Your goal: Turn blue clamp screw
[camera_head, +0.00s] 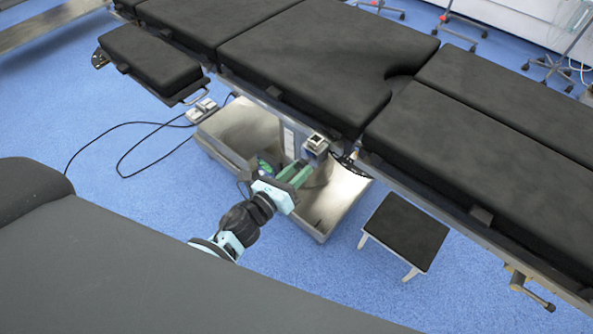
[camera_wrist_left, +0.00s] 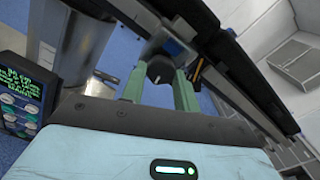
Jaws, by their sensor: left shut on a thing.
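The clamp (camera_head: 316,143) sits on the side rail of the operating table (camera_head: 300,65), near the middle of the head view. In the left wrist view the clamp shows a blue face (camera_wrist_left: 173,47), with a dark round screw knob (camera_wrist_left: 160,69) below it. My left gripper (camera_head: 303,170) reaches up to the clamp from below. In the left wrist view its two green fingers (camera_wrist_left: 160,84) stand on either side of the knob and are shut on it. The fingers hide part of the knob in the head view. My right gripper is not in view.
The metal table base (camera_head: 243,130) lies under the gripper. A control panel with a green screen (camera_wrist_left: 18,90) is close at the left in the wrist view. A black step stool (camera_head: 404,231) stands at the right, and a foot pedal with cables (camera_head: 202,111) lies on the blue floor.

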